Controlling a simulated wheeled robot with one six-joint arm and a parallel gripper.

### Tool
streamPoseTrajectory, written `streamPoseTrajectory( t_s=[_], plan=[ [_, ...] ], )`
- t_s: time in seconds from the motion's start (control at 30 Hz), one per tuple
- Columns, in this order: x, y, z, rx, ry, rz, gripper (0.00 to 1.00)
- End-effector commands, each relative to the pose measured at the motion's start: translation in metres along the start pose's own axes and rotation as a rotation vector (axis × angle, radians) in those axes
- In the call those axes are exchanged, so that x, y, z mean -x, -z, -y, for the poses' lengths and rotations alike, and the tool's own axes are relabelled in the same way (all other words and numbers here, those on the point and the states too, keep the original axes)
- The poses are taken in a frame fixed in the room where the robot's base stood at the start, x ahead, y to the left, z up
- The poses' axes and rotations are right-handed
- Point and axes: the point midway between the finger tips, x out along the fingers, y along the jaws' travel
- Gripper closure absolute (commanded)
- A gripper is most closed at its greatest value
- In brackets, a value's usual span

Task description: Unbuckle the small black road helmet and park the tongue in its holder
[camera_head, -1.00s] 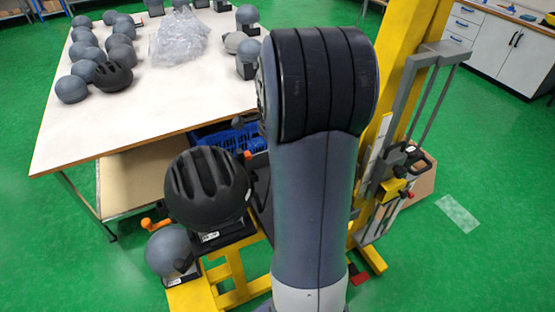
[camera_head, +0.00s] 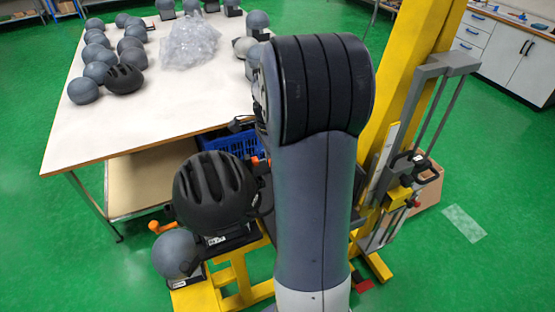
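A black vented helmet (camera_head: 214,188) sits upright on a dark mount with a white label, on the yellow stand just left of my arm. A second black vented helmet (camera_head: 124,79) lies on the white table among grey headforms. The frame does not settle which of them is the small road helmet. No strap, buckle, tongue or tongue holder can be made out. My arm stands upright in the middle of the view and hides what is behind it. My gripper cannot be made out.
The yellow tower (camera_head: 410,70) with grey rails stands right of my arm. A grey headform (camera_head: 174,253) sits low on the yellow base. The white table (camera_head: 170,110) holds several headforms and a clear plastic bag (camera_head: 188,40). A blue crate (camera_head: 222,144) is under its edge.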

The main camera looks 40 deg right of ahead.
Motion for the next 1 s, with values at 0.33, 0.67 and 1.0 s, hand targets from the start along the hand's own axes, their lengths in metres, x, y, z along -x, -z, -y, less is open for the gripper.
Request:
streamPoseTrajectory(
  t_s=[0.33, 0.67, 1.0],
  plan=[
    [0.004, -0.014, 0.011, 0.002, 0.000, 0.000, 0.88],
    [0.006, -0.027, 0.020, 0.001, -0.001, 0.000, 0.88],
    [0.006, -0.030, 0.022, 0.000, 0.000, 0.000, 0.88]
  ],
)
